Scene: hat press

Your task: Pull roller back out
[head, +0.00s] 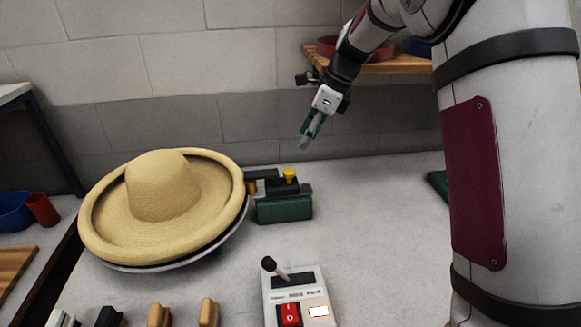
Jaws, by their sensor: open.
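A straw hat (165,190) with a wide, upturned brim lies on a grey round plate (165,267) on the left of the table. Against the hat's right edge stands the roller unit, with a green base (284,209), a dark slide (281,188) and a yellow knob (290,174). A black arm of the unit reaches left to the brim, with a yellow part (251,187) beside it. Whether the roller touches the brim is hidden. My gripper (306,143) is open and empty, above and slightly right of the yellow knob, apart from it.
A control box (296,299) with a black lever (270,265) and red switch (289,314) stands at the front. Several handled tools line the front left edge. A wooden shelf (390,66) with bowls is behind. The table's right middle is clear.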

